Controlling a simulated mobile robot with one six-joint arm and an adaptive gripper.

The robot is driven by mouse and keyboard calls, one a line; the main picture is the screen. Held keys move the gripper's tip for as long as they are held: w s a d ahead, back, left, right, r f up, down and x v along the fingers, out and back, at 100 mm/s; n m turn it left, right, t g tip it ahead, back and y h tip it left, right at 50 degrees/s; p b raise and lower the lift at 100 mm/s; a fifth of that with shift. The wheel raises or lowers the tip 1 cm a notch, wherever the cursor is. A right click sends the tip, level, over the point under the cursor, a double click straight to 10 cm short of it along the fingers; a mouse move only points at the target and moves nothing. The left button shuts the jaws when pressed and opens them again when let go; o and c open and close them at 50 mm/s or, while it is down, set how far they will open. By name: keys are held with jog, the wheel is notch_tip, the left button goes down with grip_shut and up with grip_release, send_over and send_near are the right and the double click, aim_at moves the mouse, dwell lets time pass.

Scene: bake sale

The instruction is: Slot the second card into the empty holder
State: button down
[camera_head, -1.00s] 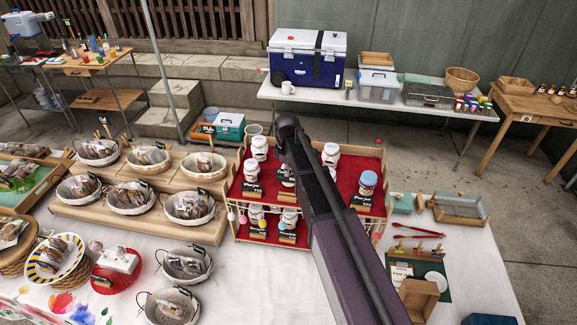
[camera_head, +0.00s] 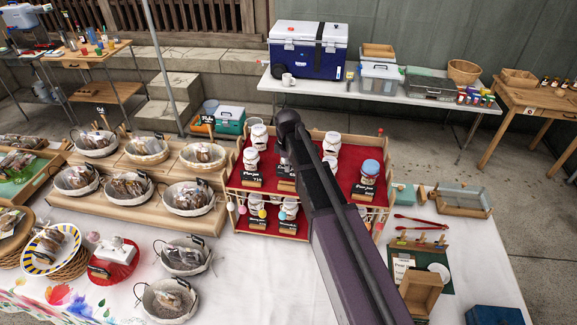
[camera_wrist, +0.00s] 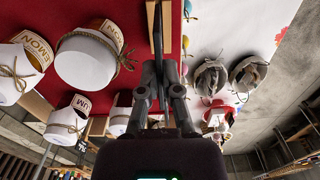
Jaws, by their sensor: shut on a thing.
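In the wrist view my gripper (camera_wrist: 160,68) is shut on a thin dark card (camera_wrist: 158,35), seen almost edge-on beside a wooden edge of the jam stand. In the head view my arm hides the gripper and the held card. The red-lined wooden jam stand (camera_head: 310,187) carries white-lidded jars and small black cards. Cards stand at the upper left (camera_head: 252,182), upper right (camera_head: 362,198) and lower tier (camera_head: 257,223). Another card (camera_head: 286,186) shows partly beside my arm. I cannot make out which holder is empty.
Jam jars (camera_head: 259,136) stand close around the card places; a large jar (camera_wrist: 85,62) is near my gripper in the wrist view. Baskets of baked goods (camera_head: 188,198) stand left. A wooden box (camera_head: 420,292) and red tongs (camera_head: 415,219) lie right.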

aim_at(288, 177)
jog(key=shift+f+b, duration=0.85)
jog(key=shift+f, duration=0.3)
jog(key=shift+f+b, duration=1.3)
dwell(1.1)
jog(key=c, duration=0.7)
grip_release()
jog(key=shift+r, duration=0.25)
